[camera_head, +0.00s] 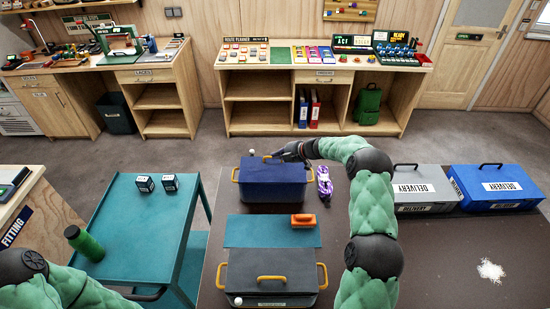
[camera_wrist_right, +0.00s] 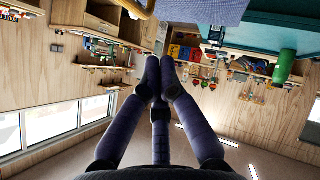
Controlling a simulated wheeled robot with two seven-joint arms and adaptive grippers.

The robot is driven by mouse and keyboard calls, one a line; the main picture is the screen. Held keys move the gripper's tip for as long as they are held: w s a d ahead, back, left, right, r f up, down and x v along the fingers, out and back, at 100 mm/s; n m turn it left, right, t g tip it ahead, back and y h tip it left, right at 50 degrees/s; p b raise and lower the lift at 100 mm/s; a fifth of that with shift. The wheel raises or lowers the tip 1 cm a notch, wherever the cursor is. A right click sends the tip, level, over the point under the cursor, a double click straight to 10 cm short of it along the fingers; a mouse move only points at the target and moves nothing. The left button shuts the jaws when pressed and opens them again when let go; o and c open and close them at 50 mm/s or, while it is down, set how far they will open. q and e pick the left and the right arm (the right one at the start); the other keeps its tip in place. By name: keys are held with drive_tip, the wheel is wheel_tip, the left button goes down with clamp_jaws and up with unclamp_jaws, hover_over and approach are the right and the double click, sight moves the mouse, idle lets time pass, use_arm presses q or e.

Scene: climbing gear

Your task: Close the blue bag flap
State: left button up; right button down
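The blue bag (camera_head: 273,190) stands on the dark table in the middle of the head view, with yellow handles at its sides. A white knob (camera_head: 251,152) shows at its far left. I cannot tell clearly how far its flap is open. My right gripper (camera_head: 281,154) is at the bag's far top edge; whether it touches the flap is unclear. In the right wrist view its fingers (camera_wrist_right: 160,72) meet at the tips with nothing visible between them. Part of the blue bag (camera_wrist_right: 205,10) shows at the top there. My left gripper is out of view.
A grey bag (camera_head: 272,268) with yellow handles stands in front, beyond it a teal mat (camera_head: 260,231) with an orange block (camera_head: 303,220). A purple rope (camera_head: 325,187) lies right of the blue bag. Grey (camera_head: 422,187) and blue (camera_head: 497,186) delivery boxes stand farther right.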

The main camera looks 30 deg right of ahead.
sight(275, 167)
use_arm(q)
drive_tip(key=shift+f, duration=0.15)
use_arm(e)
drive_tip(key=shift+w+d+f, duration=0.15)
drive_tip(key=shift+w+f, duration=0.6)
drive_tip(key=shift+f, duration=0.25)
drive_tip(key=shift+w+d+f, duration=0.1)
drive_tip(key=shift+w+f, duration=0.65)
drive_tip(key=shift+f, duration=0.2)
